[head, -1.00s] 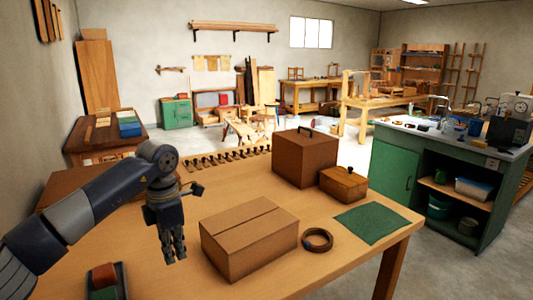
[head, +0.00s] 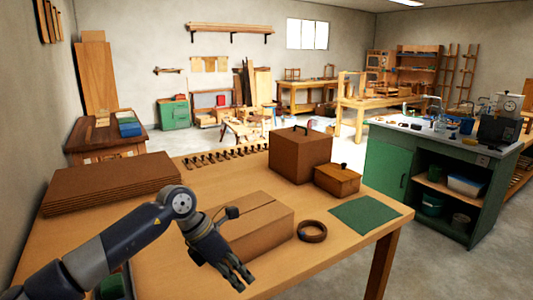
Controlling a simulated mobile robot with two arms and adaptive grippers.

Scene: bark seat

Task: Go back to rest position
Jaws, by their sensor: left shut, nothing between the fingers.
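My left gripper (head: 240,279) is in the lower middle of the head view, its fingers pointing down and to the right. It is shut and empty, in front of the near side of a closed cardboard box (head: 262,222) and hiding part of it. My left arm comes in from the lower left, over the wooden table (head: 345,255). My right gripper is out of view.
A brown ring (head: 312,231), a green mat (head: 364,215), a small lidded box (head: 337,180) and a large brown box (head: 300,156) stand right of the cardboard box. Stacked brown sheets (head: 112,183) lie at left. A green cabinet (head: 391,168) stands beyond.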

